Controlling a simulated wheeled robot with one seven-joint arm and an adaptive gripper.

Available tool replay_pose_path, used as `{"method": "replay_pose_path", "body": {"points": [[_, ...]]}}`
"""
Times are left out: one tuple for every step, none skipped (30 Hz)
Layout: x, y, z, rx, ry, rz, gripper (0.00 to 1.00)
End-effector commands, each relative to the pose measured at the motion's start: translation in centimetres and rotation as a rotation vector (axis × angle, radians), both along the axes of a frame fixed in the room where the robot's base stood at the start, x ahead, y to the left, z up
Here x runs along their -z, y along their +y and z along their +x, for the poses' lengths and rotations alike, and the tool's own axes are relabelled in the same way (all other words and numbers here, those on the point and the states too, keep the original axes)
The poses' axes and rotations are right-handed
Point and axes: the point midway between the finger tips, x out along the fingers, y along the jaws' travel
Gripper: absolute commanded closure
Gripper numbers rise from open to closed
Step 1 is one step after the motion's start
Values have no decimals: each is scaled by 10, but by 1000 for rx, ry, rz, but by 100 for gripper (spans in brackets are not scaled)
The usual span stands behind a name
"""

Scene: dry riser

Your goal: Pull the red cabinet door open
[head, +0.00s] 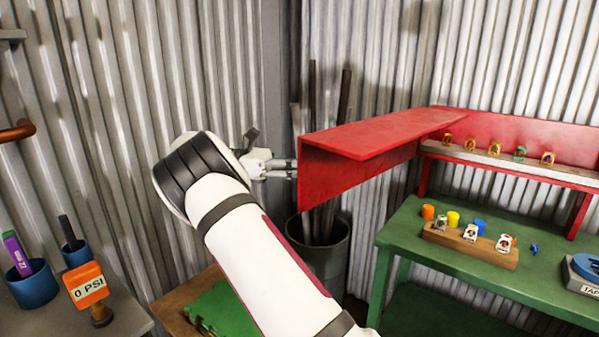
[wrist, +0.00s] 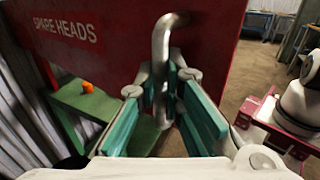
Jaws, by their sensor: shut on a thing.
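The red cabinet door (wrist: 210,60) fills the upper part of the wrist view, with the words "SPARE HEADS" on it. A bent grey metal handle (wrist: 160,45) stands out from it. My gripper (wrist: 163,92) has its teal-padded fingers on both sides of the handle and is shut on it. In the head view my gripper (head: 286,168) is at the left end of the red cabinet (head: 385,135). The handle cannot be made out there, and how far the door stands open is unclear.
A green bench (head: 400,235) with a wooden block (head: 470,247) and small coloured parts stands right. A dark bin (head: 325,255) with upright pipes stands below the red panel. Corrugated walls close the back.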

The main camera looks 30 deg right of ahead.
Motion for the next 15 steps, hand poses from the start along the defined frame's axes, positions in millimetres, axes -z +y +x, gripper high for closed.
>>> {"method": "replay_pose_path", "body": {"points": [[2, 4, 1, 5, 3, 4, 100], [2, 4, 1, 8, 3, 4, 100], [2, 3, 1, 10, 3, 4, 100], [2, 3, 1, 12, 3, 4, 100], [1, 3, 1, 13, 3, 4, 100], [1, 3, 1, 13, 2, 4, 100], [1, 3, 0, 14, 2, 4, 100], [1, 3, 0, 14, 2, 4, 100], [1, 3, 0, 14, 2, 4, 100], [1, 4, 0, 14, 2, 4, 100], [1, 4, 0, 14, 2, 4, 100], [1, 4, 0, 14, 2, 4, 100], [1, 4, 0, 13, 2, 4, 100], [1, 4, 0, 13, 2, 4, 100], [1, 4, 0, 13, 2, 4, 89]]}}
